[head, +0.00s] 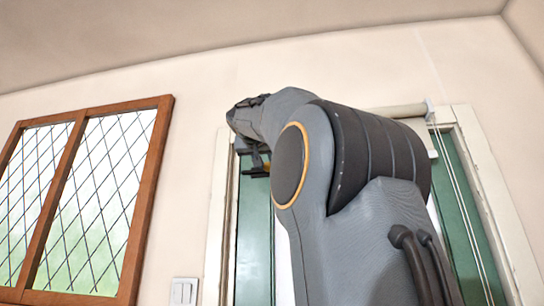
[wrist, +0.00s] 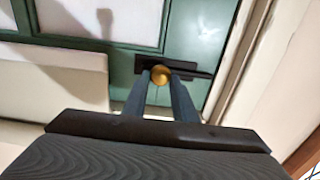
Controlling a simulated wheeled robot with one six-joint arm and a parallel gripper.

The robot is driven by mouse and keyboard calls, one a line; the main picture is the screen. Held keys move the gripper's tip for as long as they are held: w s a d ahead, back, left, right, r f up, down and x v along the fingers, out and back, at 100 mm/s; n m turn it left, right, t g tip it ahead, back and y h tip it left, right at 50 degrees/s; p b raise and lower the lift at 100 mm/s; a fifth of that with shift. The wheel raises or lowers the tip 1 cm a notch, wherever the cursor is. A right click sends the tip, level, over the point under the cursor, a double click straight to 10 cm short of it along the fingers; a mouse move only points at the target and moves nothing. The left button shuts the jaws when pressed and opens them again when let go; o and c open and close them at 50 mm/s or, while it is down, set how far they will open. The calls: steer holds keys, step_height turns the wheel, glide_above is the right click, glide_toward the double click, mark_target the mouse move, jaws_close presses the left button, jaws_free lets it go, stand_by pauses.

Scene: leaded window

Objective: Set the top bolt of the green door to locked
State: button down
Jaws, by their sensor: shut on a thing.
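The green door (head: 255,232) stands in a cream frame behind my arm in the head view. In the wrist view the door (wrist: 205,32) shows its green edge strip and a pale pane. The top bolt (wrist: 146,62) is a dark fitting on that strip with a round brass knob (wrist: 160,74). My gripper (wrist: 161,82) is shut on the knob, one finger on each side. The dark bar reaches right toward the frame; I cannot tell whether it enters it. In the head view my gripper (head: 258,166) is at the door's upper left, and the bolt cannot be made out.
The cream door frame (wrist: 243,62) runs close to the right of the bolt. A roller blind (head: 400,110) with a hanging cord crosses the door's top. A wooden leaded window (head: 90,200) is on the left wall, with a light switch (head: 184,292) between window and door.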

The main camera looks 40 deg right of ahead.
steer(key=shift+w+a+f+b, duration=0.1)
steer(key=shift+w+a+b, duration=0.1)
steer(key=shift+w+a, duration=0.4)
steer(key=shift+w+a+b, duration=0.2)
steer(key=shift+w+a, duration=0.2)
steer(key=shift+w, duration=0.35)
steer(key=shift+s, duration=0.1)
steer(key=c, duration=1.7)
jaws_free()
steer(key=shift+c, duration=0.2)
steer(key=o, duration=0.3)
steer(key=shift+w, duration=0.2)
steer(key=shift+a, duration=0.1)
steer(key=shift+s, duration=0.15)
steer(key=b, duration=0.4)
glide_toward(259, 170)
steer(key=v, duration=0.3)
steer(key=shift+s+a, duration=0.25)
steer(key=shift+s, duration=0.05)
